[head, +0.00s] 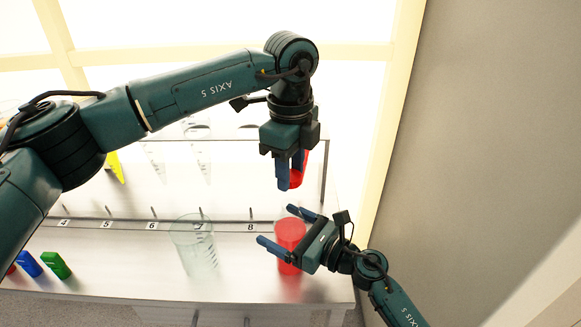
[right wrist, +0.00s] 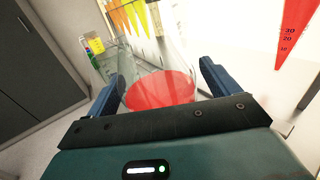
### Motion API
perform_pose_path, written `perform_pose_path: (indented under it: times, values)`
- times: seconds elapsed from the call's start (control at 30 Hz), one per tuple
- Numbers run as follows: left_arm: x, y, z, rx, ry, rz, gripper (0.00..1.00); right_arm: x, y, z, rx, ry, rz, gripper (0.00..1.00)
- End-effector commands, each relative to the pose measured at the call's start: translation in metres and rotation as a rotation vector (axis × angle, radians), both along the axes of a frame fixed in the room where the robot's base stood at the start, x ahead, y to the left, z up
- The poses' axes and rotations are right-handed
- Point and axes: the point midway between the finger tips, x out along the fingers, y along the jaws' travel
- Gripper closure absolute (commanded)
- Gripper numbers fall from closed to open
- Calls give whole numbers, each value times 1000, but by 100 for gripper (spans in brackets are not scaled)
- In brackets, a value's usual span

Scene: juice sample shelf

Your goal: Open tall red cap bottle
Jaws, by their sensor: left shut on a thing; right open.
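No tall bottle with a red cap can be made out for certain. My left gripper (head: 291,185) points down in the head view and is shut at a red thing (head: 298,178), mostly hidden behind its fingers. A red, graduated cone (right wrist: 296,35) shows at the upper right of the right wrist view; I cannot tell if it is the same thing. Below stands a clear vessel with a red lower part (head: 291,232). My right gripper (head: 277,226) is open, one finger on each side of it. Its red round surface (right wrist: 160,92) lies between the fingers in the right wrist view.
A clear empty beaker (head: 195,245) stands left of the red vessel. Blue (head: 28,264) and green (head: 55,265) blocks lie at the far left. A yellow cone (head: 115,167) and clear cones (head: 203,160) hang behind. A grey wall (head: 480,130) bounds the right side.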

Motion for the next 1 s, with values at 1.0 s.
perform_pose_path:
  times: [1.0]
  values:
    - [0, 0, -18, 0, 0, 0, 92, -66, -100, 0, 0, 0, 1, 12]
